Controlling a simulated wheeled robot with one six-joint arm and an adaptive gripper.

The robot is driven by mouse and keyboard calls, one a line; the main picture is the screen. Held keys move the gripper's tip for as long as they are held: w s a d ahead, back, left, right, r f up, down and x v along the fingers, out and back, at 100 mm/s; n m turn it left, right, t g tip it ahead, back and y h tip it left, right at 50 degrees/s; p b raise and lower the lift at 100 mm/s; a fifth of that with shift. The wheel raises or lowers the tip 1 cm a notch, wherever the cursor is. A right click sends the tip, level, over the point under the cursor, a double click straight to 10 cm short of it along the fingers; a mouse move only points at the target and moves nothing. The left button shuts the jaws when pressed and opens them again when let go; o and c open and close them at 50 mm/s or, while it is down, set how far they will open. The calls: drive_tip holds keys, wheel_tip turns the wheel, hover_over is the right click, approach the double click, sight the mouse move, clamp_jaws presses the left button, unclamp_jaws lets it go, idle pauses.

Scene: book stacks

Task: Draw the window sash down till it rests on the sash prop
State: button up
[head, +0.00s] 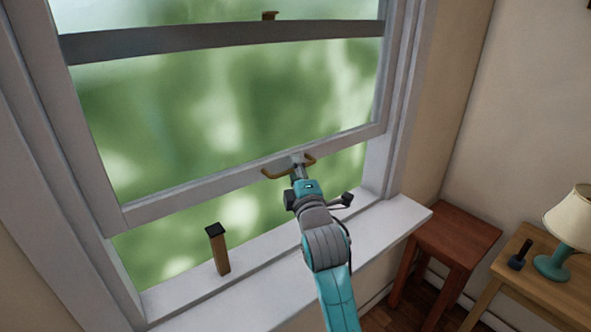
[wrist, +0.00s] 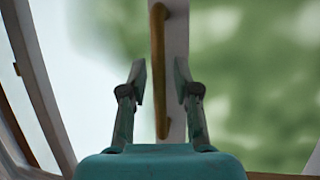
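The window sash (head: 188,200) is a grey-white frame, raised, with an open gap between its bottom rail and the sill. A brass handle (head: 276,173) is fixed on that rail. The sash prop (head: 219,254), a short wooden post with a black cap, stands upright on the sill at left, its top below the rail and apart from it. My gripper (head: 298,161) is at the middle of the handle. In the wrist view the fingers of my gripper (wrist: 160,80) are apart, with the handle (wrist: 158,45) between them and visible space on both sides.
The white sill (head: 385,235) runs below the window. A reddish wooden stool (head: 458,236) stands at right. Beside it is a wooden table (head: 545,285) with a teal lamp (head: 553,264) and a small dark object (head: 519,256). The space between rail and sill looks clear around the prop.

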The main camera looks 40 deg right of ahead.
clamp_jaws()
wheel_tip(320, 180, down, 12)
idle(0.3)
drive_tip(key=shift+o, duration=1.7)
unclamp_jaws()
drive_tip(key=shift+r, duration=0.15)
drive_tip(key=shift+r, duration=0.2)
drive_tip(key=shift+s, duration=0.1)
drive_tip(key=v, duration=1.2)
